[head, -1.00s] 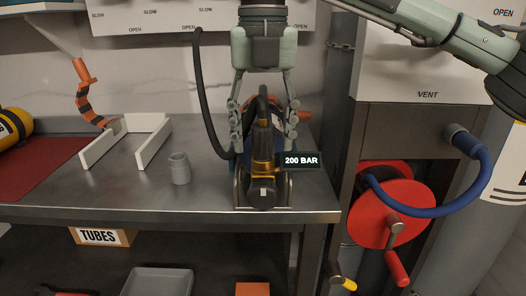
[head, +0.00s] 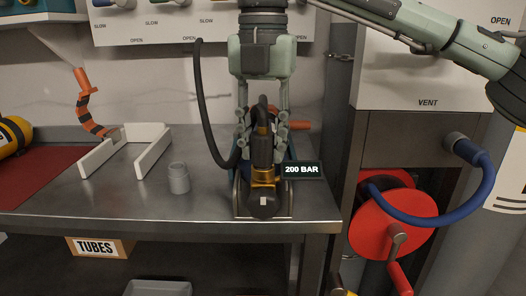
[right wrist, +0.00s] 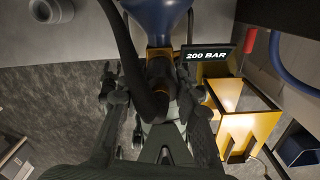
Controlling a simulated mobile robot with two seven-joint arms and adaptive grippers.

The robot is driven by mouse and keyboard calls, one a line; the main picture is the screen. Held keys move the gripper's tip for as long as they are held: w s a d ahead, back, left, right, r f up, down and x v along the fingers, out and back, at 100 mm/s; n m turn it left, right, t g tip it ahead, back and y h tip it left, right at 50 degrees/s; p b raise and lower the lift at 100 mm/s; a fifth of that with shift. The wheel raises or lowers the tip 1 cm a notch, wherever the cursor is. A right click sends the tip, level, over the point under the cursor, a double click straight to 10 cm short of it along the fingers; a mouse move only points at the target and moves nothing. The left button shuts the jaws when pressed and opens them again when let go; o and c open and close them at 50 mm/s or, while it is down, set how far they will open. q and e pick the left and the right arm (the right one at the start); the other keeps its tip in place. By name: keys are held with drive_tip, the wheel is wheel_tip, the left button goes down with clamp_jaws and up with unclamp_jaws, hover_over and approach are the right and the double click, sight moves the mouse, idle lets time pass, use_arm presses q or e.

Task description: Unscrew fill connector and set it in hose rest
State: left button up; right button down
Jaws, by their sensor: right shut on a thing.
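The fill connector (head: 262,150) is a dark upright piece at the end of a black hose (head: 205,110). It sits on the brass valve (head: 263,179) of a blue cylinder lying in a metal cradle at the bench's front right. My right gripper (head: 263,135) comes down from above, its fingers shut on the connector from both sides. In the right wrist view the hose crosses between the fingers, partly hiding the brass valve (right wrist: 159,68) and blue cylinder (right wrist: 155,22). A small grey cup (head: 179,179), possibly the hose rest, stands left of the cylinder. My left gripper is out of view.
A "200 BAR" label (head: 301,170) shows beside the valve. A white three-sided holder (head: 152,150) stands at the left, near a red mat (head: 35,172). A red hose reel (head: 390,225) with a blue hose is on the right cabinet. Bench around the cup is clear.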

drive_tip(key=shift+r+n+p, duration=0.15)
drive_tip(key=shift+n+p, duration=0.45)
drive_tip(key=shift+n, duration=0.5)
drive_tip(key=shift+n+p, duration=0.3)
drive_tip(key=shift+n, duration=0.7)
drive_tip(key=shift+r+p, duration=1.2)
drive_tip(key=shift+r, duration=0.7)
drive_tip(key=shift+r, duration=0.1)
drive_tip(key=shift+r+p, duration=1.35)
drive_tip(key=shift+r, duration=0.3)
drive_tip(key=shift+a, duration=0.1)
